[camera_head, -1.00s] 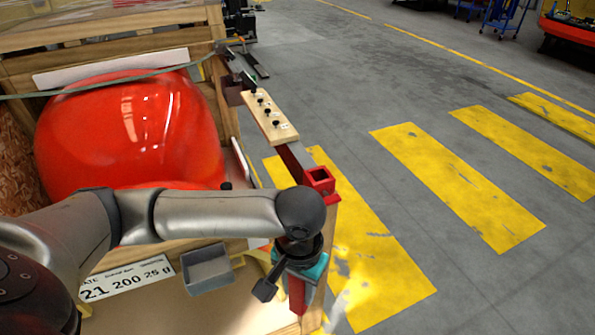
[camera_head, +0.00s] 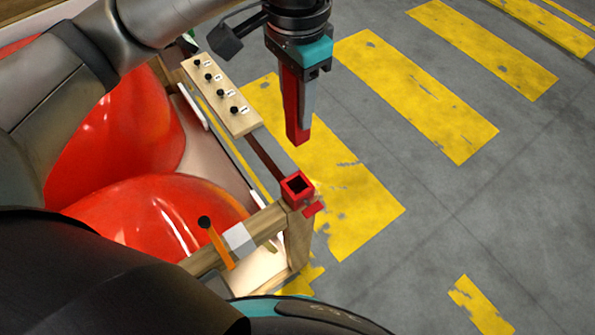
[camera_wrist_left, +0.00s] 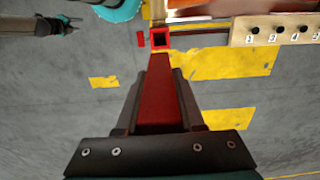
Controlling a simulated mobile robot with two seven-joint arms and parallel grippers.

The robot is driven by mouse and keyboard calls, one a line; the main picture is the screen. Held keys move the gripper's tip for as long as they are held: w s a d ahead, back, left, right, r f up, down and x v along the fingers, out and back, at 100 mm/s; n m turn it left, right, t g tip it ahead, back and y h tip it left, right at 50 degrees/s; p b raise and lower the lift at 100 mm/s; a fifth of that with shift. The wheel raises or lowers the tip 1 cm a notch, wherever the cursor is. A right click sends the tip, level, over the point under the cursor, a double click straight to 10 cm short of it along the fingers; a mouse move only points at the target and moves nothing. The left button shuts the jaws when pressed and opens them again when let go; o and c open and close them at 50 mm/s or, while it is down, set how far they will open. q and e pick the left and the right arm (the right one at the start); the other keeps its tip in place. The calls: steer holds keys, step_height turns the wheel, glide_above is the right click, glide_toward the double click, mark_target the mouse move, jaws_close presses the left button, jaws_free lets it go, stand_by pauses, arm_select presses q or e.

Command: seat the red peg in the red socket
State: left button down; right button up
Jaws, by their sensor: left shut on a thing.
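My left gripper (camera_head: 300,98) points down with its fingers shut on the red peg (camera_head: 292,112), a long square bar. The peg hangs upright in the air, its lower end apart from the socket. The red socket (camera_head: 297,187), a square collar with a dark open hole, sits on the crate's corner post, below the peg in the head view. In the left wrist view the peg (camera_wrist_left: 160,95) lies between both fingers, and the socket (camera_wrist_left: 160,38) shows just beyond its tip. My right arm's end (camera_wrist_left: 72,24) seems to show small at the top left there; its jaws are unclear.
A wooden strip with several black knobs (camera_head: 221,95) runs along the crate edge behind the socket. A small red piece (camera_head: 314,209) sits beside the socket. A grey-white block (camera_head: 239,238) and an orange lever (camera_head: 220,243) are on the front rail. Red nosecones (camera_head: 150,215) fill the crate. Right of it is open floor.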

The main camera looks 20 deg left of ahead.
arm_select(q)
steer(key=b, duration=0.3)
glide_above(297, 175)
steer(key=s, duration=0.2)
step_height(297, 175, down, 14)
steer(key=f, duration=0.5)
steer(key=shift+s+d+f+b, duration=0.15)
steer(key=shift+d+f+b, duration=0.15)
steer(key=shift+d, duration=0.05)
steer(key=shift+f, duration=0.3)
steer(key=shift+f, duration=0.3)
steer(key=c, duration=0.5)
jaws_free()
steer(key=shift+r, duration=0.1)
